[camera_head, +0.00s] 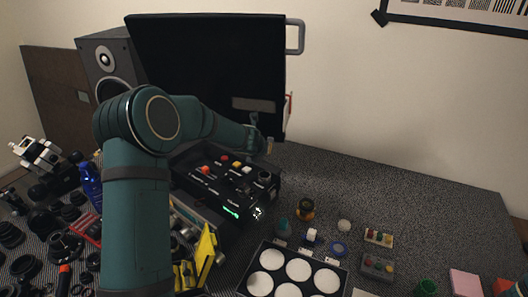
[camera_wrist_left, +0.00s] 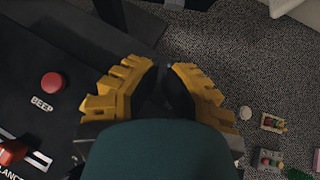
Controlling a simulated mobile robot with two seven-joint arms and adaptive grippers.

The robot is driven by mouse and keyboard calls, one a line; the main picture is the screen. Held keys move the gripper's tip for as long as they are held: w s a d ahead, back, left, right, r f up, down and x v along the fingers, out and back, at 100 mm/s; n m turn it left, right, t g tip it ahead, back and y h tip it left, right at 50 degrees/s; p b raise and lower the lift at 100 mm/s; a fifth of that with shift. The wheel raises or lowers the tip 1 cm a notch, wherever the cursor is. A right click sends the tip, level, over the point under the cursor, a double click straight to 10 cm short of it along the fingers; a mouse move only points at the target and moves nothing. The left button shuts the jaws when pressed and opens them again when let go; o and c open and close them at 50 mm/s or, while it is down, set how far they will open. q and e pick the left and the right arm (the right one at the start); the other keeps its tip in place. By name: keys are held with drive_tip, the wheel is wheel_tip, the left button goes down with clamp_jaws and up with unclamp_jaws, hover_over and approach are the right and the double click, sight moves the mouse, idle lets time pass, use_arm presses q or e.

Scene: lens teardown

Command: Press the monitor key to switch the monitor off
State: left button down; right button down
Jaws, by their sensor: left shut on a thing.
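The monitor (camera_head: 205,60) is a large black panel at the back, and its visible face is dark. A black control box (camera_head: 222,183) stands in front of it, with coloured keys and a green light on its front. I cannot tell which key is the monitor key. My left gripper (camera_head: 262,142) is at the box's far right, below the monitor's lower right corner. My right gripper is out of view.
A speaker (camera_head: 105,58) stands left of the monitor. A white-welled tray (camera_head: 252,288) and small parts lie in front. A blue bottle (camera_head: 89,186) and lens parts crowd the left. The table at the back right (camera_head: 420,200) is mostly clear.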

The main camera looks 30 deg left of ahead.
use_arm(q)
drive_tip(key=shift+v, duration=2.15)
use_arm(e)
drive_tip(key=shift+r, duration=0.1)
use_arm(q)
drive_tip(key=shift+d, duration=0.15)
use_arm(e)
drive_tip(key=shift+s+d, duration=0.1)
